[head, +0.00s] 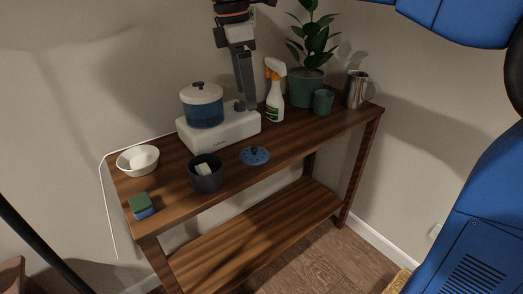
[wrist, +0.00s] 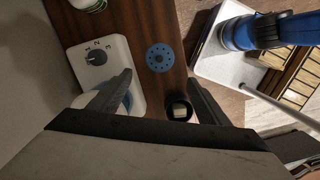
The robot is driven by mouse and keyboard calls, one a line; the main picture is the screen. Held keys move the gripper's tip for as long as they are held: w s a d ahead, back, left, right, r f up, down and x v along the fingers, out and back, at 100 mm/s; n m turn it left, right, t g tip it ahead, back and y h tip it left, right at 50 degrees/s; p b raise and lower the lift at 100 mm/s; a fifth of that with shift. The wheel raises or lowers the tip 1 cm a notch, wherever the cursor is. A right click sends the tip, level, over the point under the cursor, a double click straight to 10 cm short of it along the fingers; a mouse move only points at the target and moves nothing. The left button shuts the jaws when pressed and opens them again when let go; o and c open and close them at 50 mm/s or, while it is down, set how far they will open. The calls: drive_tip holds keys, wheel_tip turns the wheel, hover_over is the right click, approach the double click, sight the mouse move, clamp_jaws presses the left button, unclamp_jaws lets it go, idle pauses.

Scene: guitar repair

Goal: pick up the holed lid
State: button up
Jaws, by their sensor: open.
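The holed lid (head: 255,155) is a flat blue disc with small holes and a dark knob, lying on the wooden table near its front edge. In the wrist view the holed lid (wrist: 159,58) lies between and just beyond my fingertips, in clear sight. My gripper (head: 246,104) points down above the back of the table, behind the lid in the head view. In the wrist view my gripper (wrist: 160,77) has its two fingers wide apart with nothing between them. The fingers are apart from the lid.
A white hotplate (head: 232,129) bears a blue pot (head: 203,112) with a pale lid. A dark cup (head: 207,181) holding something pale stands left of the holed lid. A spray bottle (head: 275,98), potted plant (head: 305,88), green cup (head: 323,102) and metal jug (head: 357,89) stand right.

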hover_over(254, 148)
drive_tip(key=f, duration=1.1)
drive_tip(key=shift+a+f, duration=0.15)
drive_tip(key=shift+a, duration=0.05)
drive_tip(key=shift+d+f, duration=0.1)
drive_tip(key=shift+f, duration=2.6)
drive_tip(key=c, duration=1.3)
drive_tip(key=shift+c, duration=0.2)
